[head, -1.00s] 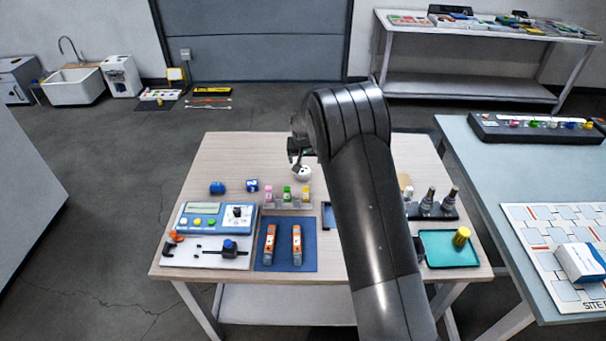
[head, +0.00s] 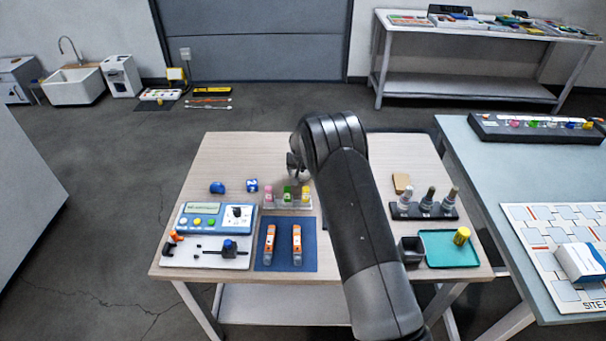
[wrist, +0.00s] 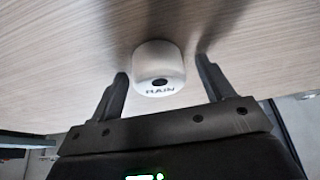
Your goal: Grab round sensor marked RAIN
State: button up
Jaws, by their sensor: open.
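The round white sensor marked RAIN (wrist: 160,57) stands on the pale wooden tabletop in the wrist view. Its dark dot and lettering face the camera. My gripper (wrist: 162,68) is open, with one finger on each side of the sensor. There is some space between the fingers and the sensor, and no grip shows. In the head view my gripper (head: 294,166) is over the back middle of the table and mostly hides the sensor.
A clear rack with pink, green and yellow vials (head: 287,203) stands just in front of my gripper. Two blue pieces (head: 217,188) (head: 252,185) lie to the left. A dark rack of bottles (head: 427,210) and a teal tray (head: 447,253) are right. The back left tabletop is clear.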

jog(key=shift+c, duration=0.4)
jog(key=c, duration=1)
